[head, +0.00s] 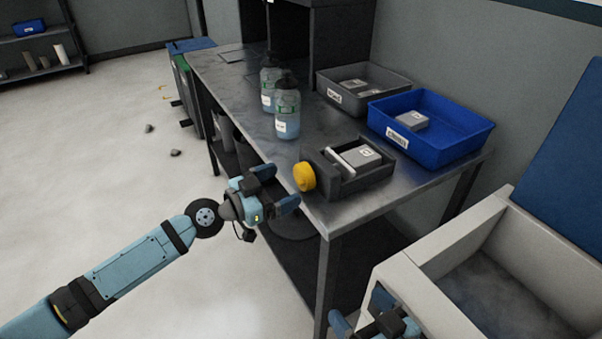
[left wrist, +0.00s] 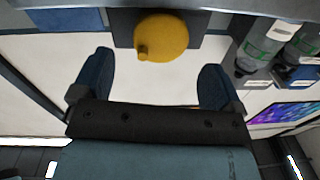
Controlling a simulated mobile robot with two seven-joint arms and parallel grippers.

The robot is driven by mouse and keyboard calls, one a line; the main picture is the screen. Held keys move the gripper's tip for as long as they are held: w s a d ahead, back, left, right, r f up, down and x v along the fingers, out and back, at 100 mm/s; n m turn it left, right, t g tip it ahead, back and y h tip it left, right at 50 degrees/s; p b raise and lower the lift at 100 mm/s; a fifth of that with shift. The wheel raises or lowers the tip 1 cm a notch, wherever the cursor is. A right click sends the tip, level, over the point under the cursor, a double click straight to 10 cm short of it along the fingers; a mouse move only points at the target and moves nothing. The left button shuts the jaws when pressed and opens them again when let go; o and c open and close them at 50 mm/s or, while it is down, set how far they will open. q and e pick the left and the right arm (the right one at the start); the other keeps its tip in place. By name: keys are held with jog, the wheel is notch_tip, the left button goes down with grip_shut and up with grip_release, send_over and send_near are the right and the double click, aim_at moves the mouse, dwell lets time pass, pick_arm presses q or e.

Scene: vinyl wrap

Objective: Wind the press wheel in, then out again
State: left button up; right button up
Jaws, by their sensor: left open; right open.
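The press (head: 352,172) is a dark grey box-shaped unit near the front right corner of the metal table. Its yellow wheel (head: 304,176) is on the left side. A light grey block (head: 359,156) sits inside the press. My left gripper (head: 277,188) is open, just left of the wheel and apart from it. In the left wrist view the wheel (left wrist: 162,38), with a small knob on it, is ahead of the open fingers. My right gripper (head: 368,318) is low at the bottom of the head view, partly cut off, below the table top and away from the press.
Two spray bottles (head: 287,112) stand behind the press on the metal table (head: 226,84). A grey bin (head: 383,78) and a blue bin (head: 468,134) stand at the back right. A pale open box (head: 435,249) is at the lower right. The table top left of the bottles is mostly clear.

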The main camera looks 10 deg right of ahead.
aim_at(299, 177)
pick_arm(q)
jog(key=x, duration=0.5)
jog(key=shift+w+d, duration=0.2)
jog(key=shift+d, duration=0.1)
jog(key=c, duration=0.9)
jog(key=shift+n, duration=0.4)
jog(key=n, duration=0.2)
jog(key=shift+n, duration=0.4)
jog(key=shift+w+a+n, duration=0.1)
jog(key=shift+n, duration=1.4)
